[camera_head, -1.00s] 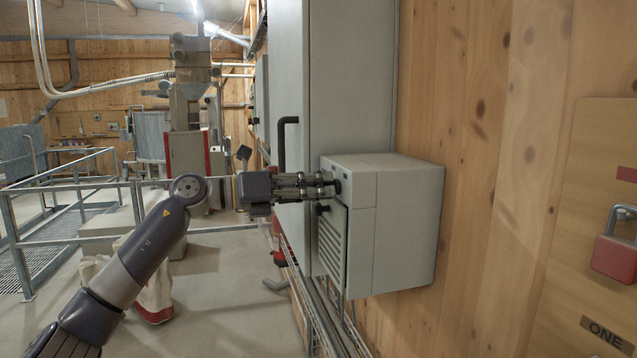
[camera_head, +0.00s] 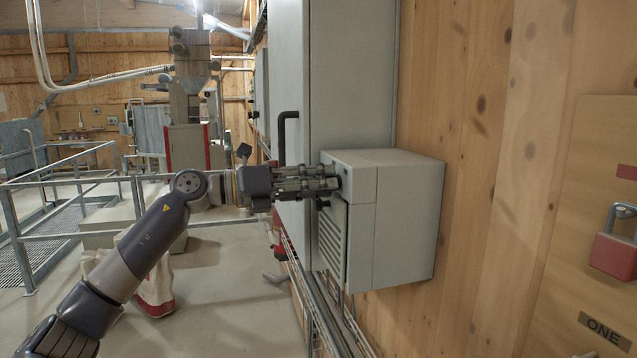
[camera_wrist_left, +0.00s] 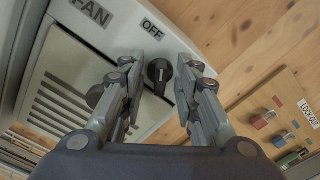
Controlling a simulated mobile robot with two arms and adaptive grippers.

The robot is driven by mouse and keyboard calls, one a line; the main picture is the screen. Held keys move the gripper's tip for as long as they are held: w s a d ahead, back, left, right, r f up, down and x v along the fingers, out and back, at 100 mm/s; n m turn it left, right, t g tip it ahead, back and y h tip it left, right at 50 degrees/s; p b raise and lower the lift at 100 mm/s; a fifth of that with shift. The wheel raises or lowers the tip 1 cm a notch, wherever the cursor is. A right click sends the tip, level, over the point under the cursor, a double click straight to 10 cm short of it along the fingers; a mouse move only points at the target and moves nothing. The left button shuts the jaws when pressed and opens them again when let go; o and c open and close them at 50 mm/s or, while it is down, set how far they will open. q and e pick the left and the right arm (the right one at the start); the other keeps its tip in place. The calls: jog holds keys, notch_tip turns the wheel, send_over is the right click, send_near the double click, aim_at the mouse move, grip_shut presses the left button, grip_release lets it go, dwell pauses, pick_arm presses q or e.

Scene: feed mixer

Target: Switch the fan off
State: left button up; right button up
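The fan box (camera_head: 403,215) is a grey cabinet with a slatted vent on the wooden wall. In the left wrist view its face carries a FAN label (camera_wrist_left: 91,12) and an OFF label (camera_wrist_left: 152,30). A black rotary knob (camera_wrist_left: 159,74) sits just below the OFF label, its ridge with a light mark running roughly toward that label. My left gripper (camera_head: 334,180) is at the box's front face. In the wrist view its fingers (camera_wrist_left: 160,80) stand apart on either side of the knob, with gaps visible. My right gripper is not in view.
A second dark knob (camera_wrist_left: 95,96) is partly behind one finger. A tall grey cabinet (camera_head: 352,75) with a black handle (camera_head: 282,135) stands behind the box. A lockout board (camera_head: 590,130) with a red padlock (camera_head: 614,255) is at right. Railings (camera_head: 75,200) are at left.

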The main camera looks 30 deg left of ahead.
pick_arm(q)
jog(key=v, duration=1.2)
dwell(0.6)
jog(key=shift+a, duration=0.1)
jog(key=shift+w, duration=0.1)
dwell(0.3)
